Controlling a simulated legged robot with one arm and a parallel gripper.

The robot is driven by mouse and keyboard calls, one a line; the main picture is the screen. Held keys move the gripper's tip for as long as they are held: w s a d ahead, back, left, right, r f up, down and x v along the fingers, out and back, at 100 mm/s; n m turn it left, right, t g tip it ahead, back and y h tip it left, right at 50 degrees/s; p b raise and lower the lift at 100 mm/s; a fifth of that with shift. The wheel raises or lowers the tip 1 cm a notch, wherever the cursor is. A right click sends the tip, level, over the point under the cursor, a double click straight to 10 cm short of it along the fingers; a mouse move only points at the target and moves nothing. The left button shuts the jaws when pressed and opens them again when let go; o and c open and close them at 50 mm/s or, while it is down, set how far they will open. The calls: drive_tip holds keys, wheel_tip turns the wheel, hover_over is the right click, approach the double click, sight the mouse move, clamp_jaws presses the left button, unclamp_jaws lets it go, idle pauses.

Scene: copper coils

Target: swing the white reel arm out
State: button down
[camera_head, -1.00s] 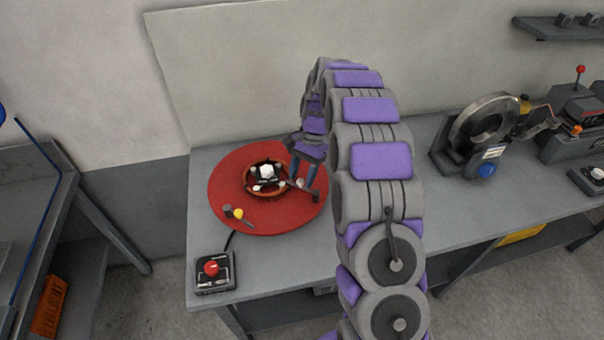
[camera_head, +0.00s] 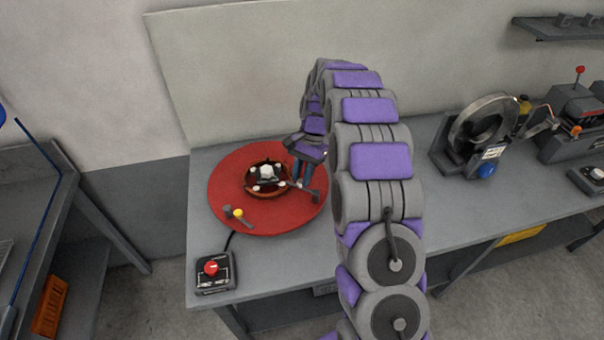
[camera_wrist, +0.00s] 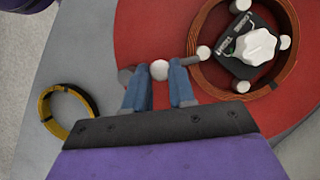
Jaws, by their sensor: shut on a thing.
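The reel with its white hub (camera_head: 266,172) stands inside a brown ring on a red round mat (camera_head: 225,180). The wrist view shows the white hub (camera_wrist: 256,47) and several white knobs around it. My gripper (camera_head: 304,180) is at the right side of the reel, low over the mat. In the wrist view my gripper (camera_wrist: 159,76) has its two blue fingers shut on a white knob (camera_wrist: 159,70) of the reel arm, just outside the ring. The fingers partly hide the hold in the head view.
A yellow-and-grey tool (camera_head: 237,213) lies on the mat. A red-button box (camera_head: 212,270) stands at the front left table corner. A yellow-black ring (camera_wrist: 68,110) lies on the table in the wrist view. A machine with a metal wheel (camera_head: 480,125) stands to the right.

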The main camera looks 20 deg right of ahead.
drive_tip(key=shift+a+r, duration=0.1)
drive_tip(key=n+p, duration=0.1)
drive_tip(key=s+a+n+h+p, duration=0.1)
drive_tip(key=n+p, duration=0.1)
drive_tip(key=shift+r+n+g, duration=0.1)
drive_tip(key=shift+n+g, duration=0.2)
drive_tip(key=shift+g, duration=0.1)
drive_tip(key=n+p, duration=0.1)
drive_tip(key=n, duration=0.1)
drive_tip(key=s+n+h+p, duration=0.2)
drive_tip(key=n, duration=0.1)
drive_tip(key=shift+s+a+n+g, duration=0.15)
drive_tip(key=shift+a+n+g, duration=0.15)
drive_tip(key=shift+a, duration=0.1)
drive_tip(key=s+n+h+p, duration=0.1)
drive_tip(key=n, duration=0.1)
drive_tip(key=s+n+h+p, duration=0.1)
drive_tip(key=n+p, duration=0.1)
drive_tip(key=n, duration=0.1)
drive_tip(key=shift+s+d, duration=0.1)
drive_tip(key=shift+s, duration=0.1)
drive_tip(key=shift+s+d+n+t+h+p, duration=0.2)
drive_tip(key=shift+s+n+t+h+p, duration=0.15)
drive_tip(key=shift+n+p, duration=0.4)
drive_tip(key=shift+s+d+n+t+h+p, duration=0.25)
drive_tip(key=shift+n+h+p, duration=0.15)
drive_tip(key=shift+n, duration=0.65)
drive_tip(key=shift+f, duration=0.2)
